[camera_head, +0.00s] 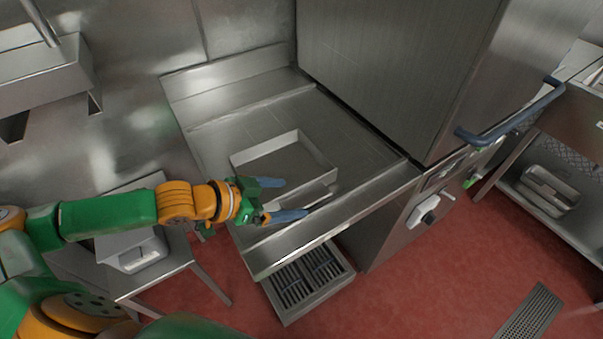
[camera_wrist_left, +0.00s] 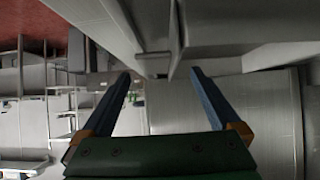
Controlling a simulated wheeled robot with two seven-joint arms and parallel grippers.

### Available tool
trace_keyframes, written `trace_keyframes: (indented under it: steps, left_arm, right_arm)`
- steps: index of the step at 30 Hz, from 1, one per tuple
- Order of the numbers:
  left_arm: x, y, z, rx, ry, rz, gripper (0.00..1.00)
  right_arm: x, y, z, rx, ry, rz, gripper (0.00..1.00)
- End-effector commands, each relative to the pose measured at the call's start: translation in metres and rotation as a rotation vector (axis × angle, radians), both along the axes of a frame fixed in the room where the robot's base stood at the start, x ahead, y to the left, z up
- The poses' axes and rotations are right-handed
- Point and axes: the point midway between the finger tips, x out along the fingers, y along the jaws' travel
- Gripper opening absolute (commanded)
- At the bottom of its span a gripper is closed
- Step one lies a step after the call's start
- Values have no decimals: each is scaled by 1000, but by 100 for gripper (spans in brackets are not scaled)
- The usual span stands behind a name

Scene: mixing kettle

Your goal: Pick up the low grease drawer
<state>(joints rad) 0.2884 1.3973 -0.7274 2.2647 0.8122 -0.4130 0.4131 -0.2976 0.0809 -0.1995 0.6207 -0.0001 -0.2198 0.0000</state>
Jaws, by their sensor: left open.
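A shallow, open rectangular steel tray, which looks like the low grease drawer (camera_head: 318,158), sits on the steel counter in the head view. It is empty, with low walls. My left gripper (camera_head: 288,198) is open at the tray's near left side, its two blue fingers spread apart. One finger lies by the tray's near edge and the other over the counter's front part. In the left wrist view my gripper (camera_wrist_left: 160,74) has a metal edge between and just beyond its fingertips. I cannot tell whether a finger touches the tray. My right gripper is not in view.
The steel counter (camera_head: 220,102) has a raised back ledge and a tall steel cabinet (camera_head: 390,60) to its right. A floor grate (camera_head: 308,280) lies below its front. A small steel table (camera_head: 180,258) stands at left. A rack (camera_head: 550,190) stands at right.

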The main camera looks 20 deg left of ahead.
Motion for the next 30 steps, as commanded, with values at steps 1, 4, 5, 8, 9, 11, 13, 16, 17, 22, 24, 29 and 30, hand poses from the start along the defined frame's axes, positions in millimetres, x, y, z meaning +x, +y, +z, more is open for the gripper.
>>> trace_keyframes:
  steps: [1,4,5,8,9,11,13,16,17,22,24,29,30]
  left_arm:
    - [4,-4,0,-6,-2,-1,97]
    - [9,-9,-3,-5,-2,-2,97]
    - [12,-11,-5,-4,-2,-2,97]
    - [24,-23,-11,-6,-1,-2,97]
    - [28,-27,-13,-6,-2,-2,97]
    - [35,-32,-22,-4,-2,-2,97]
    - [40,-35,-27,-1,-1,-2,97]
    - [42,-37,-30,2,0,-3,97]
    - [42,-37,-30,2,0,-3,97]
    - [42,-37,-30,2,0,-3,80]
    - [42,-37,-30,2,0,-3,62]
    - [42,-37,-30,2,0,-3,18]
    - [42,-37,-30,2,0,-3,8]
  right_arm:
    - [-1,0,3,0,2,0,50]
    - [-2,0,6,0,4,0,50]
    - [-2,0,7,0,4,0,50]
    - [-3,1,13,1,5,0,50]
    - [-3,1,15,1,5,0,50]
    - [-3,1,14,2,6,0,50]
    - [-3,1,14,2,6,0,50]
    - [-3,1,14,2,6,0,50]
    - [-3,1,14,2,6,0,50]
    - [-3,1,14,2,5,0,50]
    - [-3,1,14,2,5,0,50]
    - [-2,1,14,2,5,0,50]
    - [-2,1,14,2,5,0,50]
